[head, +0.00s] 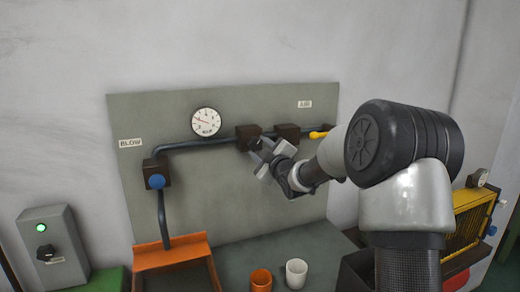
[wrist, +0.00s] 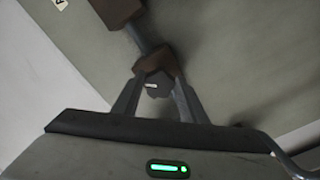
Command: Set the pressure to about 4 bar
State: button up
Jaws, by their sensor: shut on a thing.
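The pressure gauge (head: 206,122) is a round white dial on the grey-green panel in the head view. Its red needle points to the left and slightly up; the scale figures are too small to read. A dark regulator block (head: 246,134) sits on the pipe right of the gauge. My gripper (head: 264,163) is at the block's lower right. In the wrist view its two fingers stand on either side of a dark knob (wrist: 152,87) below the brown block (wrist: 160,62), shut on it. The fingers partly hide the knob in the head view.
A second dark block (head: 287,132) and a yellow lever (head: 319,134) are on the pipe to the right. A blue knob (head: 157,182) is at the left. An orange cup (head: 261,280) and a white cup (head: 297,272) stand below. A switch box (head: 50,250) shows a green light.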

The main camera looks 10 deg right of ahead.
jog(key=shift+f+m, duration=0.1)
jog(key=shift+m, duration=0.2)
jog(key=shift+o, duration=0.2)
jog(key=m+b, duration=0.2)
jog(key=shift+f+m, duration=0.15)
jog(key=shift+m, duration=0.15)
jog(key=m+b, duration=0.1)
jog(key=m, duration=0.1)
jog(key=m+b, duration=0.1)
jog(key=m, duration=0.1)
jog(key=shift+a+m, duration=0.2)
jog(key=shift+m, duration=0.1)
jog(key=m, duration=0.4)
jog(key=shift+s+a, duration=0.1)
jog(key=shift+a+m, duration=0.2)
jog(key=shift+m, duration=2.6)
jog(key=o, duration=1)
